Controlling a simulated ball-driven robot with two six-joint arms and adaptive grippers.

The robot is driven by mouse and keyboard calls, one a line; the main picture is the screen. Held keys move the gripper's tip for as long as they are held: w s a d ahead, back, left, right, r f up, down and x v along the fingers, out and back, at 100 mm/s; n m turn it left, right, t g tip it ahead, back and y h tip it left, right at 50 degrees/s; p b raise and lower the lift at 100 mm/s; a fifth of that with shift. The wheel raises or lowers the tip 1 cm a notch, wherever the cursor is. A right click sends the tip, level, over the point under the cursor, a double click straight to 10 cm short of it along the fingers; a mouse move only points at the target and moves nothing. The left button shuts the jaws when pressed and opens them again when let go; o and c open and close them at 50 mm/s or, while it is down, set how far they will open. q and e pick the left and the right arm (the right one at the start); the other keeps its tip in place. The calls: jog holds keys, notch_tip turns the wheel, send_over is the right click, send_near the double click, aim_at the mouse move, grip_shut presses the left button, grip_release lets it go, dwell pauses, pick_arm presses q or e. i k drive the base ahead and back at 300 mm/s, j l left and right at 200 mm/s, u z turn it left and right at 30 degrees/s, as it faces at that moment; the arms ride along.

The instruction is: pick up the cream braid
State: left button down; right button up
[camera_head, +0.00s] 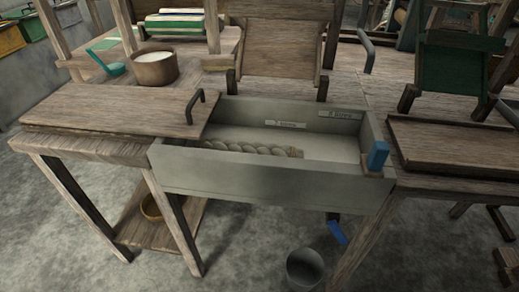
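The cream braid (240,147) lies inside a grey open drawer-like box (260,178) in the middle of the head view. It is a thick, twisted, greyish-cream rope running left to right, with a bound end at its right. The front wall of the box hides its lower side, and its left end sits near the box's left wall. Neither of my grippers shows in this view.
A wooden lid or board (110,106) with a dark handle lies left of the box. A brown pot (154,70) stands behind it. A blue block (377,156) sits at the box's right front corner. A grey bucket (305,268) stands below.

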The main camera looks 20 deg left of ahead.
aim_at(244, 147)
jog(key=i+l+u, duration=0.1)
jog(key=l+u, duration=0.25)
jog(key=u, duration=0.15)
jog(key=l+u, duration=0.45)
jog(key=i+j, duration=0.05)
jog(key=j, duration=0.05)
